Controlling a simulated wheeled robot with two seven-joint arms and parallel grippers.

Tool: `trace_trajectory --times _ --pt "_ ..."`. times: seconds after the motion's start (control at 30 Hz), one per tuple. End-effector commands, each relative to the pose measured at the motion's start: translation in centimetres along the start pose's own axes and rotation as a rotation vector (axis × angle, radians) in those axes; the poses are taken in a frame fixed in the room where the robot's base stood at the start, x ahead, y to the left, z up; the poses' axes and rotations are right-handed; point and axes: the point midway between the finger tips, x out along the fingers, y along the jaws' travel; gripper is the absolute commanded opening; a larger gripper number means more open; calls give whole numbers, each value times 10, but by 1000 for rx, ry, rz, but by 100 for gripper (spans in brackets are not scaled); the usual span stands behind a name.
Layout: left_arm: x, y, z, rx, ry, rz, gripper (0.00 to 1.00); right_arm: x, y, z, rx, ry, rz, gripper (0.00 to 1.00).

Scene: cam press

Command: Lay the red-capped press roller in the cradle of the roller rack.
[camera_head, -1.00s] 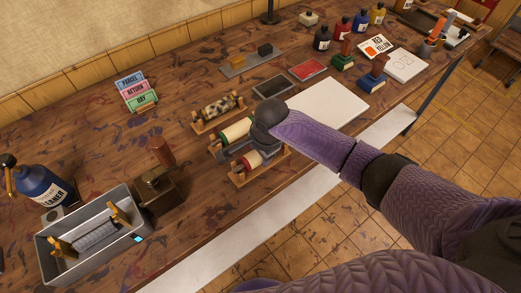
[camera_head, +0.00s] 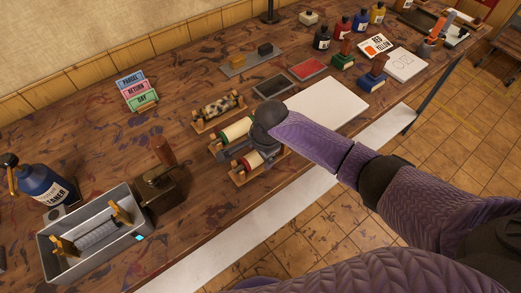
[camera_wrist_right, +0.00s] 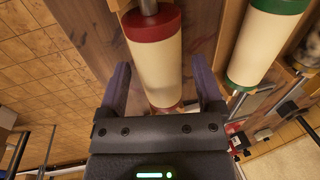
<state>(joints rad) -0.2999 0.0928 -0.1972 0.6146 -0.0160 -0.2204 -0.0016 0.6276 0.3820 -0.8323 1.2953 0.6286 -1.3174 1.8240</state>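The red-capped press roller (camera_wrist_right: 155,65) has a cream body and dark red end caps. In the head view the red-capped roller (camera_head: 249,161) lies at the front wooden holder (camera_head: 240,180), partly hidden by my right gripper (camera_head: 262,152). In the wrist view the two fingers of my right gripper (camera_wrist_right: 165,88) are apart, one on each side of the roller. A gap shows between the roller and the right-hand finger. I cannot tell which holder is the rack's cradle. My left gripper is not in view.
A green-capped roller (camera_head: 237,130) lies just behind, and a speckled roller (camera_head: 218,108) farther back, each at its own wooden holder. A grey tray (camera_head: 88,262) with a grey roller stands at the left. A white slab (camera_head: 335,103) lies right of the rollers.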

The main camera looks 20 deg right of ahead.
Motion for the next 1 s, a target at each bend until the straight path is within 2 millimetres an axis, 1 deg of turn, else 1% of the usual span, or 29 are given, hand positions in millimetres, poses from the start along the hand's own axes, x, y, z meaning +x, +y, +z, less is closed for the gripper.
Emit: trace_trajectory --times 0.23,0.3,0.37,0.5,0.6,0.7,0.8,1.0 --pt "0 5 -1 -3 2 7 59 0 0 0 0 0 2 98" --pt "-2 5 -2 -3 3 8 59 -4 0 0 0 0 1 98" --pt "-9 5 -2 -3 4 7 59 -14 0 0 0 -1 -1 98" --pt "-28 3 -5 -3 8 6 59 -53 -1 0 -2 -1 -2 98" --pt "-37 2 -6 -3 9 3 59 -76 -1 0 -1 0 -2 98" --pt "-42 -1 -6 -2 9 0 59 -92 -1 0 0 0 -2 98" --pt "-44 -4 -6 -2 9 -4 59 -99 0 0 0 0 -1 98" --pt "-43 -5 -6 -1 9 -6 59 -99 0 0 0 0 1 98"
